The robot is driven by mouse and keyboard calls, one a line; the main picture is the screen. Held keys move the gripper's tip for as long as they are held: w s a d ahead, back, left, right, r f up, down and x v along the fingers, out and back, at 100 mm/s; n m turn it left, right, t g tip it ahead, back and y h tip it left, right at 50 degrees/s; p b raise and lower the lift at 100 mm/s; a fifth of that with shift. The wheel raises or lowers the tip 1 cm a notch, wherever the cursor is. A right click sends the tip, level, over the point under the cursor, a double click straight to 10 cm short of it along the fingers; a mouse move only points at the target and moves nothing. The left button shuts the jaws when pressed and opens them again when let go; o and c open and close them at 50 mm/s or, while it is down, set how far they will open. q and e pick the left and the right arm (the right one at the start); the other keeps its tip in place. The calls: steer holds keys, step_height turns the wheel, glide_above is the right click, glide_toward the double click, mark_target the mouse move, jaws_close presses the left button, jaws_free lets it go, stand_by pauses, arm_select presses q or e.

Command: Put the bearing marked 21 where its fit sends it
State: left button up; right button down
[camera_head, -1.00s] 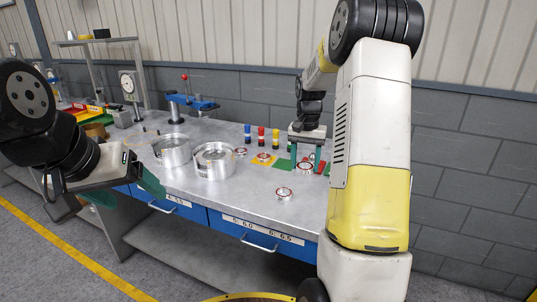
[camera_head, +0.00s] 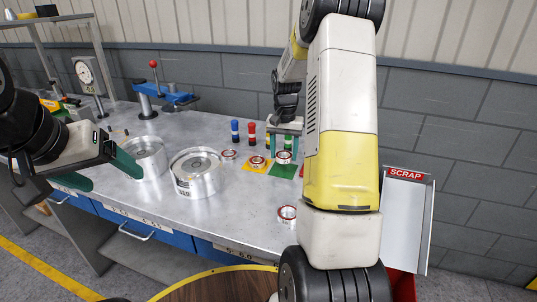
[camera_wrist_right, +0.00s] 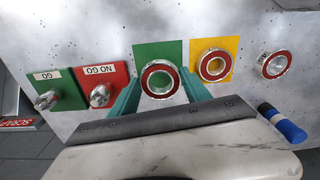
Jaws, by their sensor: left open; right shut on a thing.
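My right gripper (camera_head: 285,140) is shut on a red-sealed bearing (camera_head: 284,157) at the green mat (camera_head: 281,171). In the right wrist view this bearing (camera_wrist_right: 160,79) sits between the fingers, in front of the green mat (camera_wrist_right: 158,50); whether it touches the mat is unclear. Another bearing (camera_head: 257,162) is on the yellow mat (camera_head: 249,168). One bearing (camera_head: 229,155) lies left of it on bare metal, and one (camera_head: 288,216) lies nearer the front edge. No 21 is readable on any bearing. My left gripper (camera_head: 105,172) is open and empty at the left.
GO (camera_wrist_right: 47,99) and NO GO (camera_wrist_right: 99,94) gauges lie beside the green mat. Coloured pegs, including a blue one (camera_head: 235,132), stand behind. A red SCRAP sign (camera_head: 405,174) shows right of the bench. A blue press (camera_head: 165,94) stands behind.

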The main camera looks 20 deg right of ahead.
mark_target(283, 170)
steer(key=shift+f, duration=2.05)
steer(key=shift+f, duration=0.1)
steer(key=c, duration=0.5)
jaws_free()
steer(key=shift+s, duration=0.1)
